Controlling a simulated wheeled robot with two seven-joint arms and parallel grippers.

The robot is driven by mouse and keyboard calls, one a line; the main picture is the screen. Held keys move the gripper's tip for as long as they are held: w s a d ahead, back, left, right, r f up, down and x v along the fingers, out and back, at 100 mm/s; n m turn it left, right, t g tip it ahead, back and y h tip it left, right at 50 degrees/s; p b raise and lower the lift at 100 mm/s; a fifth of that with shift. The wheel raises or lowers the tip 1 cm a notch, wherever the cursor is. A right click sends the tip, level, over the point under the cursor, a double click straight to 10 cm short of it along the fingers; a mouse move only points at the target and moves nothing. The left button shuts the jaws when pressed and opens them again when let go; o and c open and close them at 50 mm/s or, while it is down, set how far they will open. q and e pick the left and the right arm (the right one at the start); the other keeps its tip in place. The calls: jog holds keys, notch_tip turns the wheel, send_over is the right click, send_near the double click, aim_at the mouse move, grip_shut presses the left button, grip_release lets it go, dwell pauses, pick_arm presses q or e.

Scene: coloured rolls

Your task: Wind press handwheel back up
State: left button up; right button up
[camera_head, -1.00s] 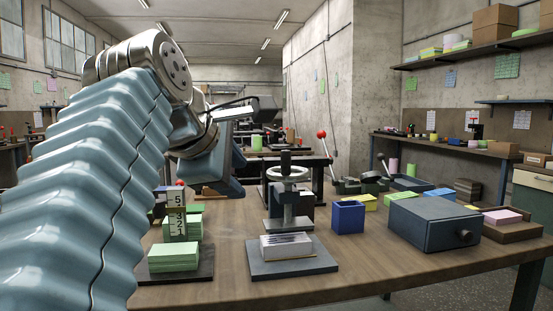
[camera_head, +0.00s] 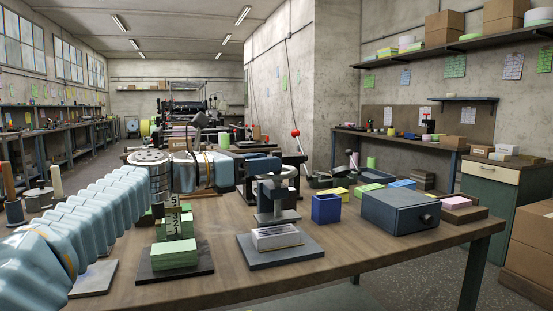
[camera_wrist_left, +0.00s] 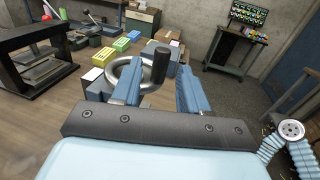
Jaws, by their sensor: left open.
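The press (camera_head: 277,216) stands on the wooden table with a pale metal handwheel (camera_head: 282,186) on top. A stack of pale sheets (camera_head: 276,237) lies on its dark base plate (camera_head: 295,255). My left gripper (camera_head: 266,165) is at handwheel height and hides part of the wheel in the head view. In the left wrist view, the wheel's black upright handle (camera_wrist_left: 160,65) shows between the fingers of my open left gripper (camera_wrist_left: 157,85). The wheel's rim (camera_wrist_left: 119,72) passes by the left finger. I cannot tell whether a finger touches it.
Green blocks (camera_head: 175,252) with a number gauge (camera_head: 173,221) stand left of the press. A blue bin (camera_head: 326,208) and a dark box (camera_head: 400,212) stand to its right. A lever with a red knob (camera_head: 295,133) rises behind. The front table strip is clear.

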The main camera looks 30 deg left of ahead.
aim_at(277, 172)
pick_arm(q)
jog(key=x, duration=0.4)
grip_shut()
